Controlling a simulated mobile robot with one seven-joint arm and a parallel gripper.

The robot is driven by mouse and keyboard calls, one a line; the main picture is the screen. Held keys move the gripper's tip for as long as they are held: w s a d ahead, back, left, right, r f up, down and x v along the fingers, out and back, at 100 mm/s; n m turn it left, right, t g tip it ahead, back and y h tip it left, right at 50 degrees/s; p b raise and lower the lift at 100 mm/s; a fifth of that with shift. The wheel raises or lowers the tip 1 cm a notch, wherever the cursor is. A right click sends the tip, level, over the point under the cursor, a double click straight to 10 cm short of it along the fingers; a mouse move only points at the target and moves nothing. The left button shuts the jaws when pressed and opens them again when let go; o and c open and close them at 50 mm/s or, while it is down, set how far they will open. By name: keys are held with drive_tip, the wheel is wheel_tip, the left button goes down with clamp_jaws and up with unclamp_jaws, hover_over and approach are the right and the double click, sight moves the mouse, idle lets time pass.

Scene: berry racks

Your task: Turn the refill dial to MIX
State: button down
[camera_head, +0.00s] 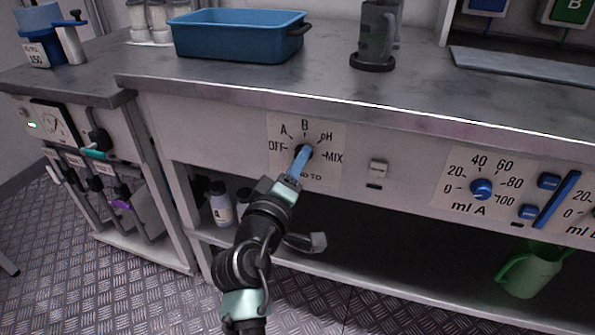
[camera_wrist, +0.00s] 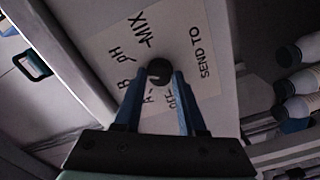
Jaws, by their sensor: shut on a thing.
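The dial (camera_wrist: 159,70) is a small dark knob on a pale label plate (camera_head: 277,166) on the bench's front panel. The plate reads OFF, A, B, pH and MIX in an arc, with SEND TO below. MIX is at the right of the arc in the head view. My gripper (camera_head: 303,154) reaches up to the dial from below, and its blue fingers are shut on the knob. In the wrist view the fingers (camera_wrist: 160,80) sit on either side of the knob. I cannot tell which mark the dial points to.
A small switch (camera_head: 378,169) and a blue ml A knob (camera_head: 482,189) are to the right. A blue tub (camera_head: 240,45) and a dark grey jug (camera_head: 375,38) stand on the bench. Bottles (camera_head: 220,203) and a green jug (camera_head: 530,270) are on the lower shelf.

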drive_tip(key=m+b, duration=0.7)
drive_tip(key=m, duration=0.5)
idle(0.5)
drive_tip(key=shift+c, duration=2.4)
unclamp_jaws()
drive_tip(key=p+v, duration=0.3)
drive_tip(key=v, duration=1)
drive_tip(key=shift+p, duration=0.3)
